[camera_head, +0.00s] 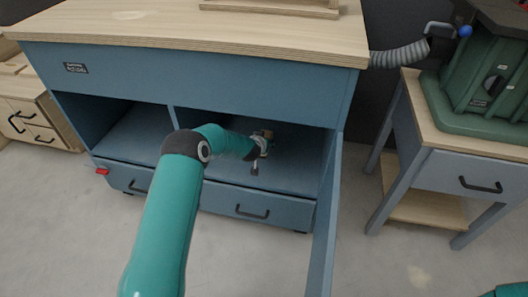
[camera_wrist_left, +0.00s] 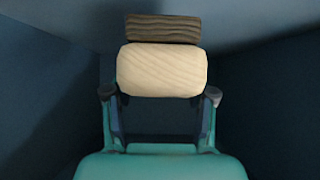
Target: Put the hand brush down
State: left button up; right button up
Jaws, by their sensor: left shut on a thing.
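The hand brush has a pale wooden body (camera_wrist_left: 161,70) with a dark brown bristle part (camera_wrist_left: 162,28) beyond it in the left wrist view. My left gripper (camera_wrist_left: 160,95) is shut on the brush, with one finger on each side of the wood. In the head view my left gripper (camera_head: 259,150) is inside the open right compartment of the blue workbench (camera_head: 200,72). The brush is small and mostly hidden there. I cannot tell whether it touches the compartment floor (camera_head: 225,172). My right gripper is out of view.
A divider (camera_head: 172,117) separates the two compartments, and the wooden top (camera_head: 190,27) overhangs them. Drawers (camera_head: 252,208) lie below. An open blue door (camera_head: 326,225) stands at the right. A side table (camera_head: 455,172) with a green machine (camera_head: 490,80) is further right.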

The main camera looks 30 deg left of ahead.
pick_arm(q)
notch_tip(320, 180, down, 4)
jog(key=shift+f+b, duration=0.15)
jog(key=shift+b, duration=1.1)
jog(key=shift+w+a+f+b, duration=0.1)
jog(key=shift+w+f+b, duration=0.05)
jog(key=shift+f+b, duration=0.2)
jog(key=shift+r, duration=0.1)
jog(key=o, duration=1.2)
jog(key=shift+o, duration=0.3)
jog(key=shift+r, duration=0.1)
